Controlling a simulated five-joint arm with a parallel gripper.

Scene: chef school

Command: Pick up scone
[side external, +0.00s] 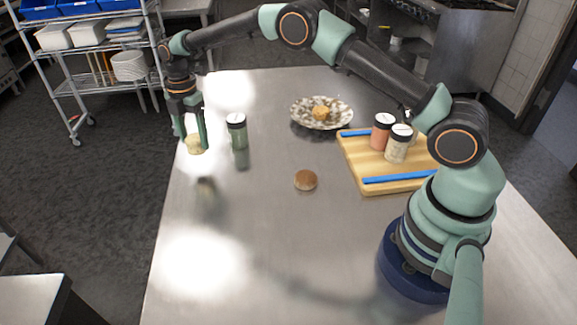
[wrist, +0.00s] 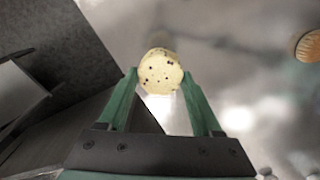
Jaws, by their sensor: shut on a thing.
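The scone is a pale yellow, rounded piece with dark specks. It is between the fingertips of my gripper (side external: 194,136) at the far left of the table in the side view (side external: 195,146). In the wrist view the scone (wrist: 160,70) sits between the two green fingers of my gripper (wrist: 159,76), which touch its sides. My gripper is shut on it and points down. A blurred reflection lies on the tabletop below, and the scone appears held above the surface.
A green jar with a white lid (side external: 237,132) stands close to the right of my gripper. A brown bun (side external: 306,180) lies mid-table. A patterned plate (side external: 300,122) holds an orange-yellow piece. A cutting board (side external: 360,165) carries two jars and blue strips. The table's left edge is near.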

